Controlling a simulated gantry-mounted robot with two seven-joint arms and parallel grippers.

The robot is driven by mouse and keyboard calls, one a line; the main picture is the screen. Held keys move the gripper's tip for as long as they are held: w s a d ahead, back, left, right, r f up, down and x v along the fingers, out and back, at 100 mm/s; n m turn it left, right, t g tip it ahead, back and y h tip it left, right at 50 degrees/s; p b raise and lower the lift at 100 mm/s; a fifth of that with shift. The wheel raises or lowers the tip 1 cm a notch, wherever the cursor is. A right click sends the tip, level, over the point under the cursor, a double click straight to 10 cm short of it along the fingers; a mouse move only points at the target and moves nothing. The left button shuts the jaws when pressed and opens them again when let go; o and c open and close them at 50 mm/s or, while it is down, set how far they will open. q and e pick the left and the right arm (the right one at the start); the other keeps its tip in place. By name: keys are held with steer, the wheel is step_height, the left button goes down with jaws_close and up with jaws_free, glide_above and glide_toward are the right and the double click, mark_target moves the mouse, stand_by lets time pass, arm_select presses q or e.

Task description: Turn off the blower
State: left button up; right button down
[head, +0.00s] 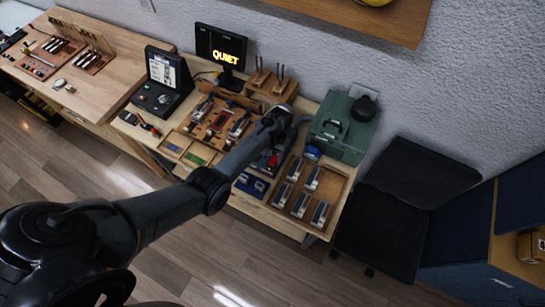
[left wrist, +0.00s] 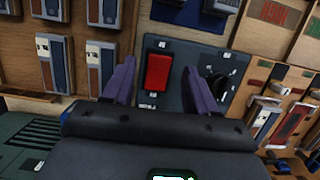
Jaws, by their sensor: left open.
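A dark control panel (left wrist: 178,100) with a red rocker switch (left wrist: 157,72) and a black round knob (left wrist: 220,84) lies on the bench. The red switch also shows in the head view (head: 272,160), just beyond the end of my left arm. My left gripper (left wrist: 162,84) is open and empty over the panel. Its two purple fingers stand either side of the red switch, the right one between switch and knob. I cannot tell whether they touch the panel. No part is clearly identifiable as the blower itself. My right gripper is not in view.
A wooden tray (head: 329,184) with several metal-and-blue parts lies right of the panel. A green case (head: 343,129) stands at the back right. A monitor (head: 221,47) reading "QUIET" stands at the back. A black chair (head: 385,236) is to the right.

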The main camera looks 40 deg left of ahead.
mark_target(275, 157)
arm_select(q)
steer(key=p+v, duration=0.5)
steer(key=v, duration=0.4)
steer(key=shift+s+f, duration=0.1)
steer(key=shift+f, duration=0.05)
